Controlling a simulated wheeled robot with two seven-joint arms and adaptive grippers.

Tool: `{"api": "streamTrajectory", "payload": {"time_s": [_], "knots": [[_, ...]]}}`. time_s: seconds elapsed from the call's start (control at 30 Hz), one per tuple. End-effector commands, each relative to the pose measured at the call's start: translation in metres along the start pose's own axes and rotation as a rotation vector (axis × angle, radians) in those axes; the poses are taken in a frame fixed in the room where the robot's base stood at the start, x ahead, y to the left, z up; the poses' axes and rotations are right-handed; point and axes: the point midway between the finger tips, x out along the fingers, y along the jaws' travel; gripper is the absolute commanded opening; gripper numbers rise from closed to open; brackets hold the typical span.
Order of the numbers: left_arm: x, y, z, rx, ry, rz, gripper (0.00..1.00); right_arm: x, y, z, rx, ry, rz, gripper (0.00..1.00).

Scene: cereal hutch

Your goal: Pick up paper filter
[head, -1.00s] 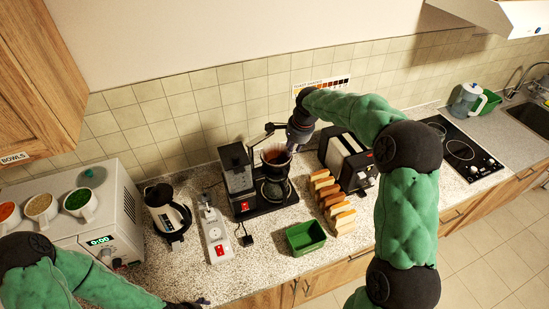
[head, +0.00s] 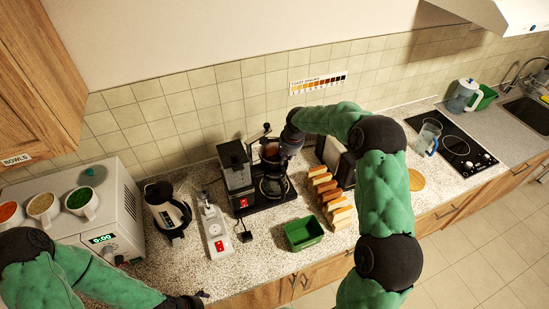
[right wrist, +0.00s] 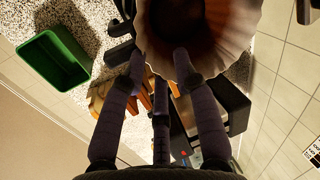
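The paper filter (right wrist: 205,25) is a pale, pleated cup with brown inside, large at the top of the right wrist view. In the head view it shows small and partly hidden at the coffee maker (head: 238,172), above the glass carafe (head: 273,186). My right gripper (right wrist: 160,68) is at the filter, its dark fingers apart and their tips overlapping the filter's near side. I cannot tell whether they touch it. In the head view, my right gripper (head: 289,141) hides part of the filter. My left gripper (head: 190,301) is at the bottom edge, mostly cut off.
A green bin (head: 304,234) and a row of toast slices (head: 330,198) stand near the counter's front. A toaster (head: 336,158) is behind my right arm. A power strip (head: 216,230) and kettle (head: 167,212) stand left.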

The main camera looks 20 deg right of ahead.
Motion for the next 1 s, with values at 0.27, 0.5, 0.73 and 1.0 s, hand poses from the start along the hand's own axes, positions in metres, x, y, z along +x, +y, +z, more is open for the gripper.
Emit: {"api": "streamTrajectory", "payload": {"time_s": [0.27, 0.5, 0.73, 1.0], "knots": [[0.0, 0.0, 0.0, 0.0, 0.0, 0.0, 0.78, 0.0, 0.0, 0.0, 0.0, 0.0, 0.0, 0.0], [0.0, 0.0, 0.0, 0.0, 0.0, 0.0, 0.78, 0.0, 0.0, 0.0, 0.0, 0.0, 0.001, 0.0], [-0.001, 0.001, 0.0, 0.0, 0.0, 0.0, 0.78, -0.003, -0.001, -0.001, 0.0, 0.0, 0.0, 0.0], [-0.009, 0.003, 0.0, 0.0, 0.0, 0.0, 0.78, -0.019, -0.003, -0.004, -0.001, 0.0, 0.0, 0.0]]}}
